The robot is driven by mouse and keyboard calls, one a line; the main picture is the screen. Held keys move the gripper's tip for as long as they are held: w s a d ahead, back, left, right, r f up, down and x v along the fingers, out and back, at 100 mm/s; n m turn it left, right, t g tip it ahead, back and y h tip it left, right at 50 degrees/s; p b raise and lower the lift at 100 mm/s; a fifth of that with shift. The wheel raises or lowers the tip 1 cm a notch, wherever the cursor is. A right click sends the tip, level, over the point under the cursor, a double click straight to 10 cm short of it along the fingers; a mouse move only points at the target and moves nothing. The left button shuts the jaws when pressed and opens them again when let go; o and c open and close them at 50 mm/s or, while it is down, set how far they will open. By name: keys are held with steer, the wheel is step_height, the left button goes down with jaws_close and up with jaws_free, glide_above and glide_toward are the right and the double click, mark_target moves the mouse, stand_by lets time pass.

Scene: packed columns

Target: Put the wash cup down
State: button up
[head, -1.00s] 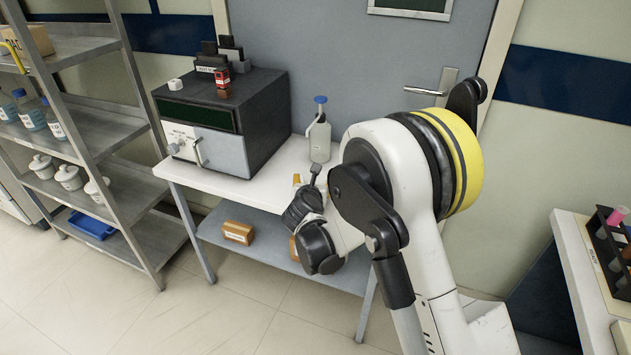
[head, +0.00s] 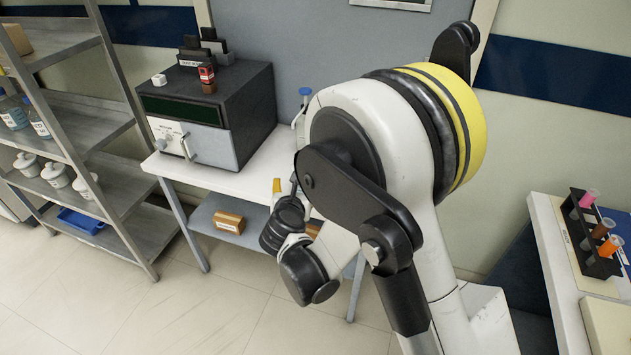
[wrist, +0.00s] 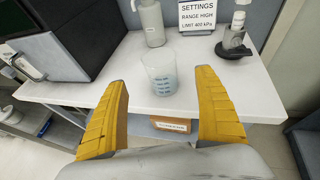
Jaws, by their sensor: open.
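The wash cup (wrist: 161,74) is a translucent cup with blue markings. It stands upright on the white table (wrist: 92,91) near its front edge in the wrist view. My gripper (wrist: 162,76) is open, its two yellow fingers spread on either side of the cup's line, with clear gaps and nothing held. In the head view, my gripper (head: 269,184) is at the table's front edge. The cup cannot be made out there, where my arm covers the right part of the table.
A squeeze bottle (wrist: 152,22) stands behind the cup, with a settings sign (wrist: 198,14) and a black-based device (wrist: 234,45) to the right. A dark oven-like box (head: 213,115) fills the table's left. A shelf rack (head: 90,125) stands left; a test-tube rack (head: 590,235) is right.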

steer(key=s+d+r+n+t+y, duration=0.2)
steer(key=r+n+y, duration=0.1)
steer(key=r+n, duration=0.85)
steer(key=s+d+r+n+t+y, duration=0.15)
steer(key=r+n+y, duration=0.25)
steer(key=r+n, duration=0.75)
steer(key=s+d+f+n+g+h, duration=0.2)
steer(key=s+d+f+n+g, duration=0.1)
steer(key=s+d, duration=0.3)
steer(key=s+d+f+n+g+h, duration=0.2)
steer(key=s+d+n, duration=0.4)
steer(key=s, duration=0.4)
steer(key=s+d+f+n+g+h, duration=0.1)
steer(key=s+d+f+n+g, duration=0.4)
steer(key=s+d, duration=0.2)
steer(key=shift+s+f+h, duration=0.3)
steer(key=shift+s+h, duration=0.1)
steer(key=shift+s, duration=0.45)
